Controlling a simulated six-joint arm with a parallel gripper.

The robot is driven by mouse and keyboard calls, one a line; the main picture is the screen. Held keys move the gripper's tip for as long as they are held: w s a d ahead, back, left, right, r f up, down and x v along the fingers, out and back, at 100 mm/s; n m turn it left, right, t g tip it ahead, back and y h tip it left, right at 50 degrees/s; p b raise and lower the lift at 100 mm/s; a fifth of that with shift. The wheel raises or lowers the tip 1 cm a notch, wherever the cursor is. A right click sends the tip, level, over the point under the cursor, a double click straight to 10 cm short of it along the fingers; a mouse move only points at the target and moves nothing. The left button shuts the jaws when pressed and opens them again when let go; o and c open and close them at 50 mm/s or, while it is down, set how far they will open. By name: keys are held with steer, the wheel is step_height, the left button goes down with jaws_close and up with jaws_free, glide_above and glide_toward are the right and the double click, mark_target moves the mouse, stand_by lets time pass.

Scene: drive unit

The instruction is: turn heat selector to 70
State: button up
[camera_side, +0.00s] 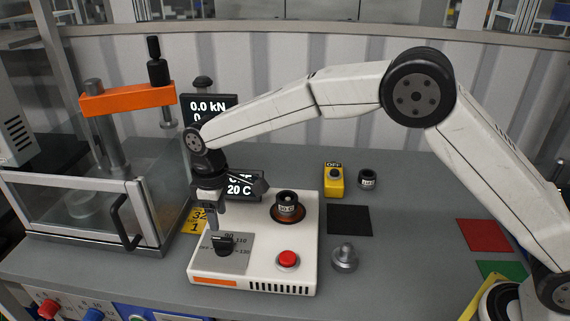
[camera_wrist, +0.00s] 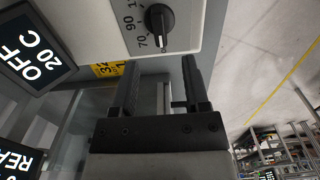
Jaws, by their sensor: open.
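The heat selector (camera_side: 222,243) is a black knob on a grey dial plate on the front left of the white unit (camera_side: 300,240). In the wrist view the selector (camera_wrist: 159,20) shows at the top, with 70 and 90 printed to its left. Its white mark points down in that picture, past the 70, toward a partly hidden label. A display (camera_wrist: 30,52) reads OFF and 20 C. My gripper (camera_side: 216,230) points down close above the selector. In the wrist view its two fingers (camera_wrist: 160,62) are apart with nothing between them.
A red button (camera_side: 288,259) and a round burner with a dark labelled part (camera_side: 287,204) are on the unit. A glass-walled press (camera_side: 90,200) stands close at left. A metal part (camera_side: 344,257), black mat (camera_side: 349,220) and yellow box (camera_side: 334,182) lie at right.

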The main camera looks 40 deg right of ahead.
mark_target(222, 238)
steer(key=shift+f, duration=3.9)
steer(key=shift+c, duration=0.2)
jaws_close()
